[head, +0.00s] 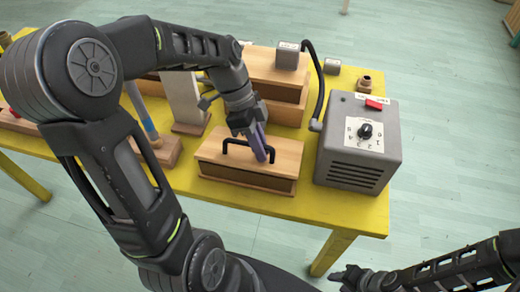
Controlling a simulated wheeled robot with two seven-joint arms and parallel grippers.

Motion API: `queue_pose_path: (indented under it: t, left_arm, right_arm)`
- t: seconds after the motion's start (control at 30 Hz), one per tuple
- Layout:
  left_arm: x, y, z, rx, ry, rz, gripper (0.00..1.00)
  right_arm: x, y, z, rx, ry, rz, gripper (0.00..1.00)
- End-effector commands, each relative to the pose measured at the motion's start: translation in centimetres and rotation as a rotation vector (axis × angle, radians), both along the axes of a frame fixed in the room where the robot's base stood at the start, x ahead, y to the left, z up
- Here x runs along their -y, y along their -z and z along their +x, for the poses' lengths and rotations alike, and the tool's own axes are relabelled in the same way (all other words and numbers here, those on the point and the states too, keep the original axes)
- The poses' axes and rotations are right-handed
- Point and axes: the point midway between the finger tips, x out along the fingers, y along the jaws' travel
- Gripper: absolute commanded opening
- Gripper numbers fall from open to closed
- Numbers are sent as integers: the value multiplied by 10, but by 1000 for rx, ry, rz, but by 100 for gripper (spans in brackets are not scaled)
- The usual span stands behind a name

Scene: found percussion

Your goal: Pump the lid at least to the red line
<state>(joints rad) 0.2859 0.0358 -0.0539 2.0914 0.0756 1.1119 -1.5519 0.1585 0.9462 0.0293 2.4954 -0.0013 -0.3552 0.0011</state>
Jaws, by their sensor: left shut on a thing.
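A wooden box with a light wooden lid (210,150) stands near the front edge of the yellow table. A black bar handle (235,142) is fixed on top of the lid. A dark brown band (245,178) shows below the lid, above a thin wooden base. My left gripper (262,150) reaches down from above and is shut on the right part of the handle; its fingers hide part of it. I cannot make out a red line on the box. My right gripper (348,277) is low at the right, apart from the table; its jaw opening is unclear.
A grey box with a dial (352,150) and red switch stands close on the right, with a black hose behind. A larger wooden box (283,92) stands behind. A white upright board (182,100) and a wooden block (165,150) are at left. The yellow table's (310,208) front strip is clear.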

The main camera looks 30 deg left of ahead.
Motion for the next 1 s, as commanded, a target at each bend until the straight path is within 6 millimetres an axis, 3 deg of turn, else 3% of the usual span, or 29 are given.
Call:
queue_pose_path:
  t: [0.23, 0.27, 0.57, 0.83, 1.0]
  left_arm:
    - [1, -3, -1, -3, 3, -3, 0]
    - [1, -3, -1, -3, 3, -3, 14]
    - [0, -2, 0, -1, 3, -2, 38]
    - [0, -1, 0, -1, 2, -1, 38]
    - [-5, -12, 2, 1, 1, 0, 38]
  right_arm:
    - [0, -1, 0, 0, 0, 0, 36]
    - [0, -1, 0, 0, 0, 0, 36]
    - [0, -1, 0, 0, 0, 0, 36]
    - [0, -1, 0, 2, 1, 0, 36]
    - [0, 0, 1, 2, 1, 0, 36]
